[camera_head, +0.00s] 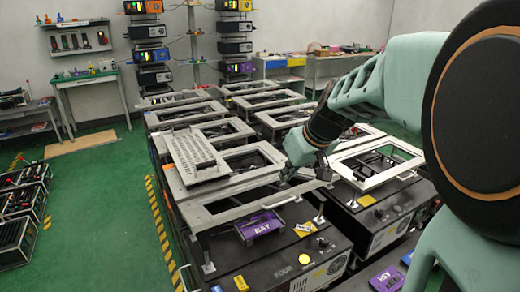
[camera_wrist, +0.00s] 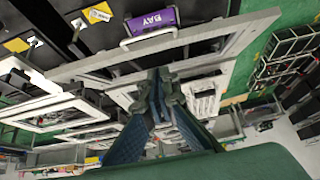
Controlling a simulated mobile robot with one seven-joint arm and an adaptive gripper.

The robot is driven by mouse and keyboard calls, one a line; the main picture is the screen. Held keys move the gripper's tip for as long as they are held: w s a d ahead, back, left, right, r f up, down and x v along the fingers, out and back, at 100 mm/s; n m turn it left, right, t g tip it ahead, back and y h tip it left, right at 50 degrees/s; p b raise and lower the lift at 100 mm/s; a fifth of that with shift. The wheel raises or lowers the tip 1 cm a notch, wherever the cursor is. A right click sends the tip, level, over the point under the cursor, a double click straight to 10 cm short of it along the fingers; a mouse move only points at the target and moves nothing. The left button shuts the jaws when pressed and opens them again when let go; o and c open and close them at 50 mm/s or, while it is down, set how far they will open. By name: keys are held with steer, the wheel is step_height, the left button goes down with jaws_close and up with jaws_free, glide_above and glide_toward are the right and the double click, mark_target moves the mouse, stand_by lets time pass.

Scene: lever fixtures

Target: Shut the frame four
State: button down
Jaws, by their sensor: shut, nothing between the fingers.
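Frame four is a grey metal frame (camera_head: 222,213) over the near black box marked FOUR (camera_head: 290,272). A gap shows between its front edge and the box top, so it stands raised. A purple BAY label (camera_head: 260,225) is by its front edge. In the wrist view the frame (camera_wrist: 215,42) crosses the upper part, with a light bar handle (camera_wrist: 148,38) beside the purple label (camera_wrist: 152,20). My gripper (camera_wrist: 160,77) is shut and empty, apart from the handle in the picture. In the head view my gripper (camera_head: 292,172) is at the frame's far right; contact cannot be told.
A light frame (camera_head: 375,160) on another box stands close on the right. A slatted panel (camera_head: 195,155) and more frames lie behind. Black crates (camera_head: 22,205) stand on the left floor. Green floor (camera_head: 105,195) is free between them and the boxes.

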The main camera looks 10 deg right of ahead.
steer(key=x, duration=0.6)
steer(key=shift+w+f, duration=0.1)
steer(key=shift+f, duration=0.3)
steer(key=f, duration=0.3)
steer(key=shift+s+d+f, duration=0.2)
steer(key=shift+s, duration=0.2)
steer(key=s+d+f+t+b, duration=0.1)
steer(key=s+f+b, duration=0.2)
steer(key=f+b, duration=0.6)
steer(key=b, duration=1)
steer(key=shift+f, duration=0.4)
steer(key=shift+s+d+r, duration=0.1)
steer(key=shift+s+d, duration=0.05)
